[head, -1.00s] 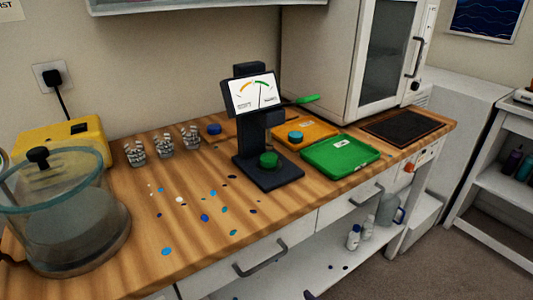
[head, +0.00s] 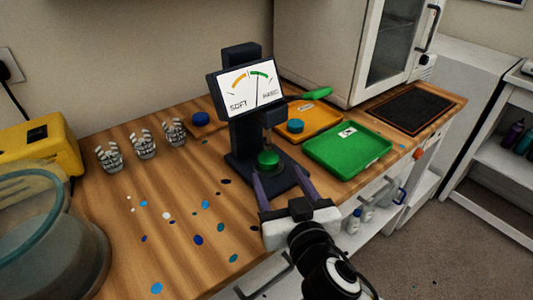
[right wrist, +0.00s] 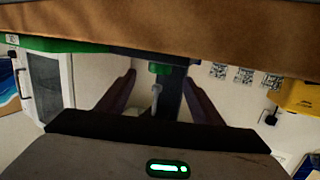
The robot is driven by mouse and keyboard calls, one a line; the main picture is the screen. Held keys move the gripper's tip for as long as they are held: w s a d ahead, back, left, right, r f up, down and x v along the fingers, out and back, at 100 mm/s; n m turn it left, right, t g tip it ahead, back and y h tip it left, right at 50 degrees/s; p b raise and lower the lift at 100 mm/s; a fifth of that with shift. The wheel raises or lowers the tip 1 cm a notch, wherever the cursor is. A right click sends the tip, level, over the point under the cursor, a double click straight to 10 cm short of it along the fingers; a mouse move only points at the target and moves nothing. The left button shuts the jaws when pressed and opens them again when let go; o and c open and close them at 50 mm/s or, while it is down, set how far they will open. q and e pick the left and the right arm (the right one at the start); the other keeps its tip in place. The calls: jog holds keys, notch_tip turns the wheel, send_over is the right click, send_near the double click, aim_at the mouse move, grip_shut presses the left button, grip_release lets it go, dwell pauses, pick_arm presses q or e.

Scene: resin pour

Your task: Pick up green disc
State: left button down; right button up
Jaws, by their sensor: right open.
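The green disc (head: 268,161) sits on the base of the dark hardness tester (head: 243,135), under its probe. It also shows in the right wrist view (right wrist: 159,68), beyond and between the fingertips. My right gripper (head: 277,173) is open and empty, just in front of the tester base, with its fingers pointing at the disc. The disc looks clear of the fingers. My left gripper is not in view.
A green tray (head: 350,150) and an orange tray (head: 322,118) holding a teal disc (head: 295,126) lie right of the tester. A blue disc (head: 201,118) lies behind left. Cups, a glass chamber (head: 50,240) and resin drops occupy the left.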

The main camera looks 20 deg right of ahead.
aim_at(271, 164)
jog(key=w, duration=0.4)
jog(key=w+p, duration=0.1)
jog(key=w, duration=0.1)
jog(key=shift+w+d+f, duration=0.15)
jog(key=shift+w+f, duration=0.1)
jog(key=shift+f, duration=0.15)
jog(key=c, duration=1.2)
jog(key=shift+c, duration=0.2)
